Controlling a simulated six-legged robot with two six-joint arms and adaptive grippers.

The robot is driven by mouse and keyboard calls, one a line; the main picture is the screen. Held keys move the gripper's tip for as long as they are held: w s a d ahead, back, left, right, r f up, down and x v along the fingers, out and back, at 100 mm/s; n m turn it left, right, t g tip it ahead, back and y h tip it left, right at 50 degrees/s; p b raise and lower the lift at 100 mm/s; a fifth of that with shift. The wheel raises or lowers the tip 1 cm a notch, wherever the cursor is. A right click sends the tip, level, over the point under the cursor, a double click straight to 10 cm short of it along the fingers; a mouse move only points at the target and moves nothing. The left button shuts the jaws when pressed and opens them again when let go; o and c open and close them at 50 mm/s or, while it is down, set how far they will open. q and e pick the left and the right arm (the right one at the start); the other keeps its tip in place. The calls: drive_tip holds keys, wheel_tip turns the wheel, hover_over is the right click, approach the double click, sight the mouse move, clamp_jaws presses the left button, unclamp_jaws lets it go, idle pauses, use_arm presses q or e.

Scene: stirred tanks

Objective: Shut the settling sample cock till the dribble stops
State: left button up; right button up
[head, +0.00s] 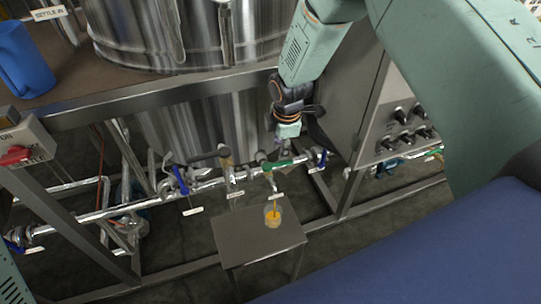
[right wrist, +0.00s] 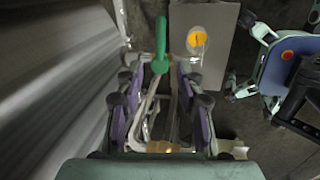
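The sample cock's green lever (head: 280,163) sits on the pipe run below the tank, roughly along the pipe. Its spout points down over a clear cup (head: 273,218) holding orange liquid. A thin orange streak shows at the cup; I cannot tell how strong the flow is. My right gripper (head: 286,150) is just above the lever. In the right wrist view my right gripper (right wrist: 158,76) is open, its purple-padded fingers apart. The green lever (right wrist: 161,40) points away from between the fingertips, its hub end nearest them; contact is not clear. My left gripper is not in view.
The cup stands on a small steel table (head: 245,247). A control cabinet with dark knobs (head: 403,118) stands to the right. A steel frame beam (head: 160,95) crosses above the pipe.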

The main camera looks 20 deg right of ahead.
sight(280, 163)
drive_tip(key=f, duration=0.2)
drive_tip(key=w+f+b, duration=0.1)
drive_tip(key=f, duration=0.4)
drive_tip(key=shift+w+d, duration=0.2)
drive_tip(key=shift+d, duration=0.05)
drive_tip(key=shift+s+d+f+b, duration=0.1)
drive_tip(key=shift+f+b, duration=0.2)
drive_tip(key=shift+f, duration=0.05)
drive_tip(key=shift+f, duration=0.1)
drive_tip(key=shift+c, duration=0.7)
drive_tip(key=c, duration=0.4)
clamp_jaws()
